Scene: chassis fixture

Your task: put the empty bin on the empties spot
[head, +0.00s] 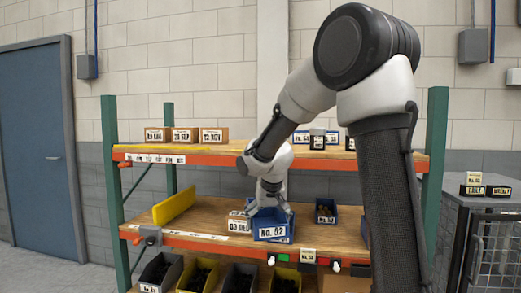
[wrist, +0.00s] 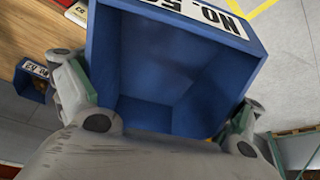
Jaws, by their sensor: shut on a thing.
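A blue bin (head: 272,231) with a white label reading No. 52 is at the front of the middle shelf in the head view. My gripper (head: 271,207) is over it from above and shut on it. In the wrist view the blue bin (wrist: 165,75) fills the space between my two fingers, and its inside looks empty. Whether it rests on the shelf or hangs just clear of it, I cannot tell. I cannot make out a spot marked for empties in either view.
A carton labelled 03 DEC (head: 238,226) stands close left of the bin, and a small filled blue bin (head: 325,212) stands to its right. A yellow panel (head: 174,207) is farther left. Filled bins (head: 198,276) sit below. A yellow floor line (wrist: 240,9) shows in the wrist view.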

